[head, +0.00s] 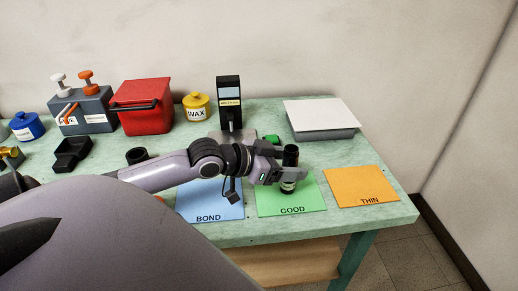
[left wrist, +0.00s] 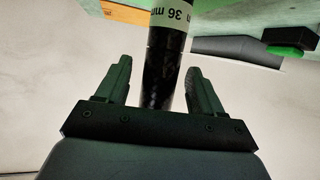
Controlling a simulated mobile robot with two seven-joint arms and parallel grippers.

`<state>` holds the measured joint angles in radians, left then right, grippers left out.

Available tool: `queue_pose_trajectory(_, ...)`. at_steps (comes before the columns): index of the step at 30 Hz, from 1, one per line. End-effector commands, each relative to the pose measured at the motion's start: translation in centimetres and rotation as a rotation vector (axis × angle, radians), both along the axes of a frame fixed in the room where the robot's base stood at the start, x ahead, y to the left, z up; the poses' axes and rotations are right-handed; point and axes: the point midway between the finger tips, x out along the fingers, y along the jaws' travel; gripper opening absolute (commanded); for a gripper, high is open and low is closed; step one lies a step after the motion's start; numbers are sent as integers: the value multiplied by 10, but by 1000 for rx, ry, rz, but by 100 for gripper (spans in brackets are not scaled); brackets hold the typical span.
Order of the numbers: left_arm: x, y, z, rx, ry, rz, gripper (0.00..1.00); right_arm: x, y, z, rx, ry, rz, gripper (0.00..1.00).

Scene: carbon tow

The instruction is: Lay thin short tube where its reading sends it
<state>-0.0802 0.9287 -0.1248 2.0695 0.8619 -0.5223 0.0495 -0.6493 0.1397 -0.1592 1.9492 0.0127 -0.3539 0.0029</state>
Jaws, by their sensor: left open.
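A dark, short tube (head: 290,155) stands about upright at the green GOOD mat (head: 310,204). A pale band shows near its lower end. In the left wrist view the tube (left wrist: 162,70) has a dark marbled surface, and the band's visible print reads "36 mm" with more cut off. My left gripper (head: 284,178) reaches in from the left at the tube. Its two fingers (left wrist: 158,85) stand open on either side of the tube, with gaps visible. Whether the tube's base rests on the mat is partly hidden. My right gripper is not in view.
A blue BOND mat (head: 210,205) lies left of GOOD, an orange THIN mat (head: 361,186) right. Behind stand a black gauge (head: 229,92) with a small yellow display, a yellow WAX pot (head: 196,107), a red box (head: 143,105) and a white-topped block (head: 321,116).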

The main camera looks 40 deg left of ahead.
Motion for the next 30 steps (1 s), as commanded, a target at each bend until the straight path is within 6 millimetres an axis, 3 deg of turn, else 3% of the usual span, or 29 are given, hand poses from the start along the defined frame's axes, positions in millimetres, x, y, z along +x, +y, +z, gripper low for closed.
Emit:
queue_pose_trajectory(9, -30, 13, 12, 3, 4, -4, 67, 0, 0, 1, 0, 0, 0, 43)
queue_pose_trajectory(30, -71, 33, 32, -1, 4, 0, 67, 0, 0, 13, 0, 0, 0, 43)
